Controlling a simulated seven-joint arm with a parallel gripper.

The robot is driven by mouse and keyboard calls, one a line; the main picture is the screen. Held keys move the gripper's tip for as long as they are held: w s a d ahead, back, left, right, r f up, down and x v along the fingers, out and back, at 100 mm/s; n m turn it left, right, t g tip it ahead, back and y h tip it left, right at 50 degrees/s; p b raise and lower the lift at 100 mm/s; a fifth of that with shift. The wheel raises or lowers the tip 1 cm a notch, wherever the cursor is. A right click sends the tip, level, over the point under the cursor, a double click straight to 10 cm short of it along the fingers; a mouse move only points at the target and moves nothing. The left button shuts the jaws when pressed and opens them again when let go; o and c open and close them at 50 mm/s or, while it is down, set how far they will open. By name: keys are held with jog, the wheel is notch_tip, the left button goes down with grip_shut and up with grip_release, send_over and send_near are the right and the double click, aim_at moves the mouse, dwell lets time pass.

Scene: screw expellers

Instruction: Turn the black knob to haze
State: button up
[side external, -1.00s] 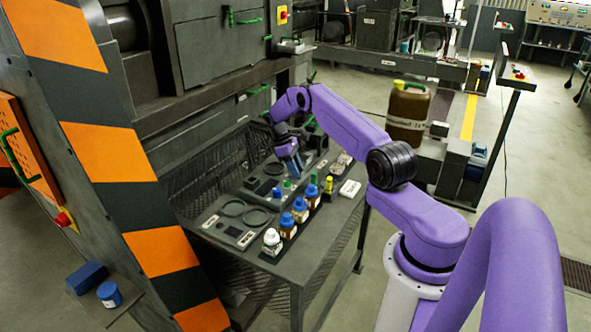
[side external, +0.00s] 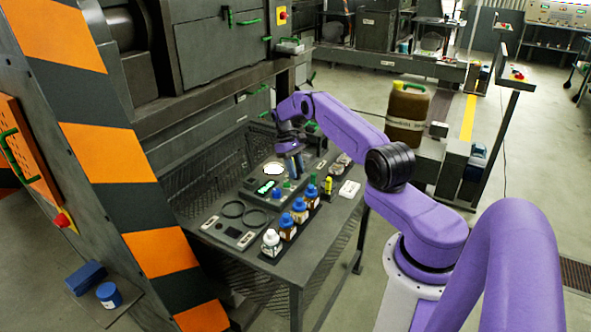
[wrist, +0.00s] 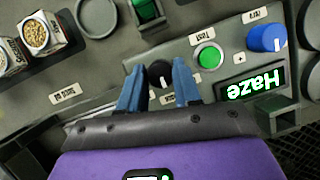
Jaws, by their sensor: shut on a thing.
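The black knob (wrist: 159,73) sits on the grey instrument panel (wrist: 188,40) in the wrist view, between the two blue fingers of my gripper (wrist: 159,84). The fingers are shut on the knob from either side. A display (wrist: 256,83) at the right shows "Haze" in bright green, upside down in this view. In the side external view my gripper (side external: 292,166) points down over the instrument on the table, and the fingers hide the knob there. The lit display (side external: 265,187) also shows there, small.
A green button (wrist: 209,57) and a blue knob (wrist: 267,38) are close to the right of my fingers. Sample cups (wrist: 38,36) stand at the far left. Several capped bottles (side external: 287,226) line the table's front edge, beside two dark rings (side external: 243,212).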

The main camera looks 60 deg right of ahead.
jog(key=shift+a, duration=0.1)
jog(key=o, duration=1)
jog(key=shift+o, duration=0.2)
jog(key=shift+v, duration=3.4)
jog(key=shift+w+r, duration=0.15)
jog(key=shift+r, duration=0.2)
